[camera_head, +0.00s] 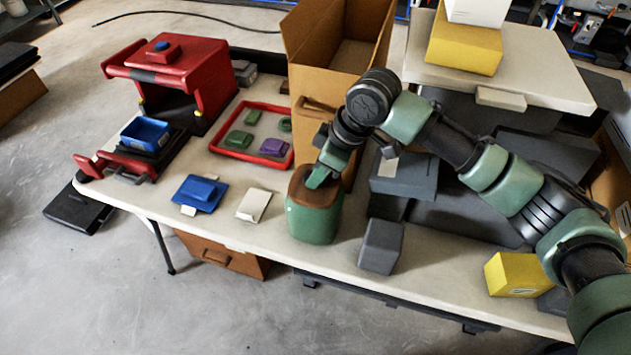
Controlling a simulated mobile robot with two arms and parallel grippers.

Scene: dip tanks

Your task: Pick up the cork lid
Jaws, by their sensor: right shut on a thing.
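The cork lid (306,197) is brown and sits at the top of a green canister (315,225) near the front middle of the table. My right gripper (318,178) comes down from above and is shut on the cork lid. The gripper hides part of the lid. I cannot tell whether there is any gap between the lid and the canister rim. My left gripper is not in view.
A tall open cardboard box (310,84) stands just behind the canister. Grey boxes (381,246) are to its right, with a yellow box (515,274) further right. A red tray (219,149), a blue lidded piece (201,193) and a red press-like device (190,70) lie left.

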